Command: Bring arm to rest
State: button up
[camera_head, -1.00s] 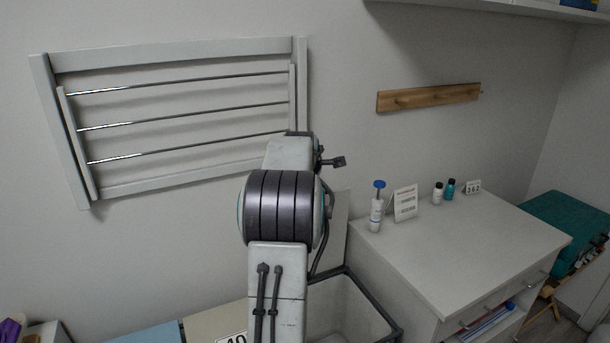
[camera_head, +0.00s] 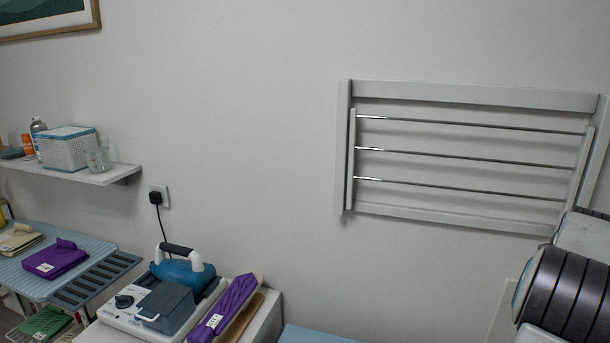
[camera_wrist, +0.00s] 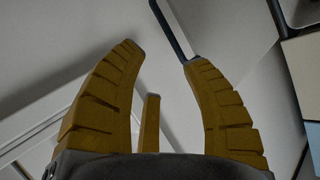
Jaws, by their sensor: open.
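My gripper (camera_wrist: 165,55) shows in the wrist view with its two yellow ribbed fingers spread apart. It is open, and nothing is held between the fingers. A pale surface lies beyond the fingertips, and a dark-edged bar (camera_wrist: 175,28) runs past near the right fingertip. In the head view my arm shows only in part at the right edge, and the gripper itself is out of that view.
A wall drying rack (camera_head: 460,97) hangs at the right, near my arm. A steam iron (camera_head: 182,270) stands on a unit below, beside a folded purple cloth (camera_head: 225,305). A shelf (camera_head: 125,172) holds a basket (camera_head: 68,150). An ironing board (camera_head: 95,250) is at left.

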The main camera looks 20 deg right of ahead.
jog(key=s+a+f+m+g+y, duration=0.2)
jog(key=s+a+f+m+y, duration=0.25)
jog(key=a+f+m, duration=0.75)
jog(key=s+a+f+m+g+y, duration=0.1)
jog(key=s+a+f+m+y, duration=0.2)
jog(key=a, duration=0.6)
jog(key=a+r+n+t, duration=0.1)
jog(key=a+r+n, duration=0.1)
jog(key=a, duration=1)
jog(key=w+a+r+n+t+y, duration=0.1)
jog(key=a+n, duration=0.3)
jog(key=a, duration=0.8)
jog(key=w+a+r+n+t, duration=0.1)
jog(key=a+r+n, duration=0.2)
jog(key=a, duration=0.9)
jog(key=shift+w+a+r+n+y, duration=0.15)
jog(key=shift+a+r+n+y, duration=0.1)
jog(key=shift+r+n+y, duration=0.2)
